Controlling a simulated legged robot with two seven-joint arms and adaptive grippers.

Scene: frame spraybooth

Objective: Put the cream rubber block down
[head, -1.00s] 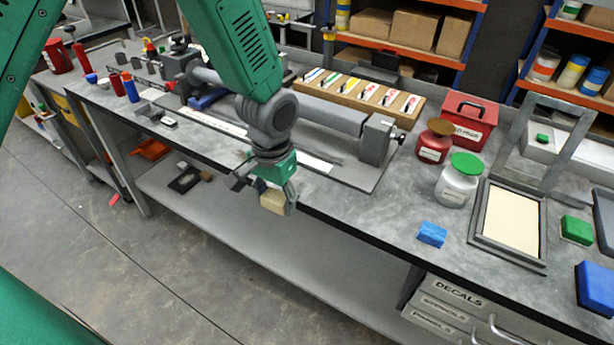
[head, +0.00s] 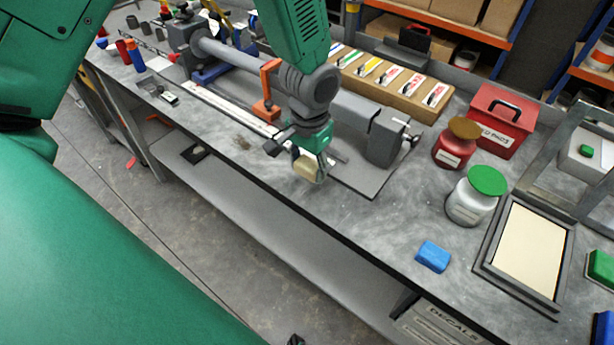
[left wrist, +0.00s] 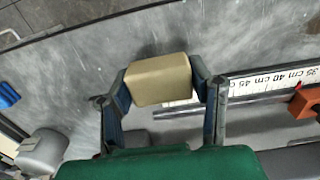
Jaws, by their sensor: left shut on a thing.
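The cream rubber block (head: 309,168) is held in my left gripper (head: 306,158) near the front edge of the bench (head: 395,225). In the left wrist view the block (left wrist: 160,80) sits between the two fingers of the gripper (left wrist: 163,90), which are shut on its sides. Bench top shows around the block there, with a shadow beside it. I cannot tell whether its underside touches the bench. My right gripper is not in view.
A ruler (left wrist: 270,84) and the grey roller fixture (head: 385,140) lie close by. A blue block (head: 433,256), a white jar with green lid (head: 471,200), a red jar (head: 455,147) and a framed screen (head: 525,250) stand to the right. Bare bench lies between.

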